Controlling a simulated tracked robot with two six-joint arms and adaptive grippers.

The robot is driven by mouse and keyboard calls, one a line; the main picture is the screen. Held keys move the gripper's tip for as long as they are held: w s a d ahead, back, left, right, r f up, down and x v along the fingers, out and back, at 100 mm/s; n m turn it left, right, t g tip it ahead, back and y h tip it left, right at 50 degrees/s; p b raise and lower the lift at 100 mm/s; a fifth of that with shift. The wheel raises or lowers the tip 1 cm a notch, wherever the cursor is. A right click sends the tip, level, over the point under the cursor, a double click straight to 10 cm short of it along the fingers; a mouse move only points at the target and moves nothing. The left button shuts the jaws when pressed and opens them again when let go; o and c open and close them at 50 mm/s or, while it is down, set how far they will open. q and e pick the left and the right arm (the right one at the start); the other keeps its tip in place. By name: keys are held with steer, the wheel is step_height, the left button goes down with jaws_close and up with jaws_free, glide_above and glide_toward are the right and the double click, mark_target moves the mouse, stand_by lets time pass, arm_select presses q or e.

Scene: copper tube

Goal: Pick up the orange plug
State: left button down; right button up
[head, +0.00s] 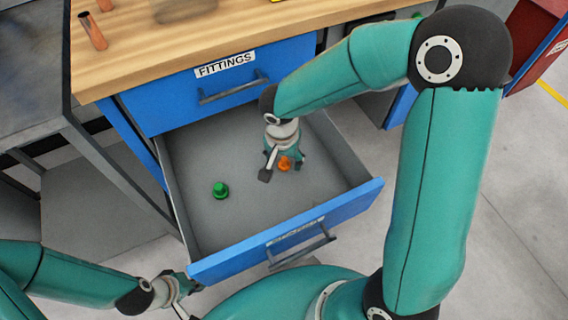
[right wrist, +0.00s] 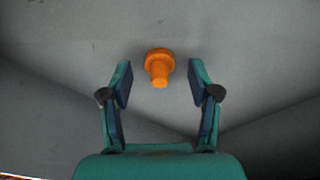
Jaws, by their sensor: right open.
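The orange plug (head: 285,163) lies on the floor of the open lower drawer (head: 345,228). In the right wrist view the orange plug (right wrist: 159,66) shows just beyond and between the fingertips, with grey floor around it. My right gripper (head: 283,166) reaches down into the drawer over the plug, and partly hides it in the head view. In the right wrist view my right gripper (right wrist: 160,80) is open with nothing between its fingers. My left gripper (head: 186,296) is at the lower left, outside the drawer near its front corner; its fingers are too unclear to judge.
A green plug (head: 220,190) stands in the same drawer to the left. The drawer walls surround my right gripper. A closed drawer labelled FITTINGS (head: 225,66) is above, under a wooden worktop (head: 140,62) with copper tube pieces (head: 93,32).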

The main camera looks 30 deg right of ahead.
steer(key=shift+f, duration=0.3)
steer(key=c, duration=0.8)
